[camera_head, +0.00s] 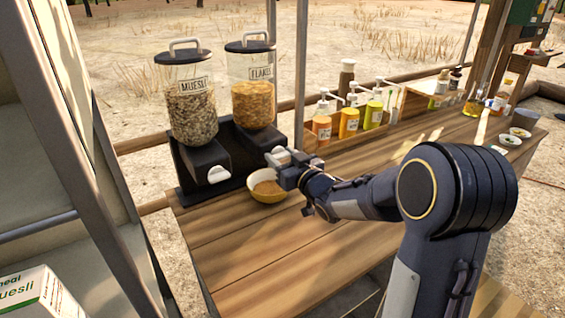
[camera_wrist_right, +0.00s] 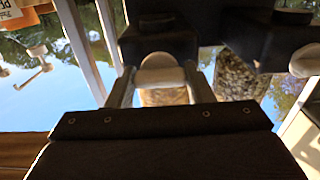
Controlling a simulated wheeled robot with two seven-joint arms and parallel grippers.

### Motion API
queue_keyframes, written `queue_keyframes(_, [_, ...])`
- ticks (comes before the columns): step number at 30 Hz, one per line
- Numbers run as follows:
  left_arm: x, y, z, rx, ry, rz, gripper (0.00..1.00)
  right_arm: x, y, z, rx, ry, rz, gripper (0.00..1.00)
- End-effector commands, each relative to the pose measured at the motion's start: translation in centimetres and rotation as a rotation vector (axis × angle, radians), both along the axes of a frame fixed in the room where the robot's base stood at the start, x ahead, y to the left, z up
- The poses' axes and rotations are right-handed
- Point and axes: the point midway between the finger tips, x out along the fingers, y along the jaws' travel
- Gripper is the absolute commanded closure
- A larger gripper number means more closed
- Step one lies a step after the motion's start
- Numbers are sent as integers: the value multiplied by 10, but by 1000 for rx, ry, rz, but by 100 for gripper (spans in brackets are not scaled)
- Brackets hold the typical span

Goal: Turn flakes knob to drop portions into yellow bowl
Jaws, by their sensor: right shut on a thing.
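The flakes dispenser (camera_head: 253,88) stands on the wooden counter, its clear hopper holding orange-brown flakes. Its white knob (camera_head: 276,157) is partly hidden by my right gripper (camera_head: 278,165). In the right wrist view the white flakes knob (camera_wrist_right: 160,70) sits between the two fingers of that gripper (camera_wrist_right: 160,85), which is shut on it. The yellow bowl (camera_head: 256,194) stands on the counter just below the gripper, with brown contents in it; its right side is partly covered. My left gripper is not in view.
The muesli dispenser (camera_head: 190,105) stands left of the flakes, with its own white knob (camera_head: 218,174). A wooden rack of sauce pump bottles (camera_head: 348,122) stands behind right. A muesli box (camera_head: 40,295) is at lower left. The counter's front (camera_head: 270,255) is clear.

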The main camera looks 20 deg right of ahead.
Motion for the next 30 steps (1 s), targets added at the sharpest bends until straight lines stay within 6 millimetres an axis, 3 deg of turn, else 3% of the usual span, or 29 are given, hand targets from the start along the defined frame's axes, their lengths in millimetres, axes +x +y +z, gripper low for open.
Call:
queue_keyframes(7, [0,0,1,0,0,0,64,0,0,-1,-2,5,0,75])
queue_keyframes(8, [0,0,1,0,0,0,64,0,0,-1,-2,5,0,49])
queue_keyframes(12, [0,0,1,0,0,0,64,0,0,-1,-2,4,0,31])
queue_keyframes(22, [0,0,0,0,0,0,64,-4,-1,0,-1,2,-1,31])
queue_keyframes(30, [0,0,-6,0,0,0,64,-45,-7,-1,1,1,-2,31])
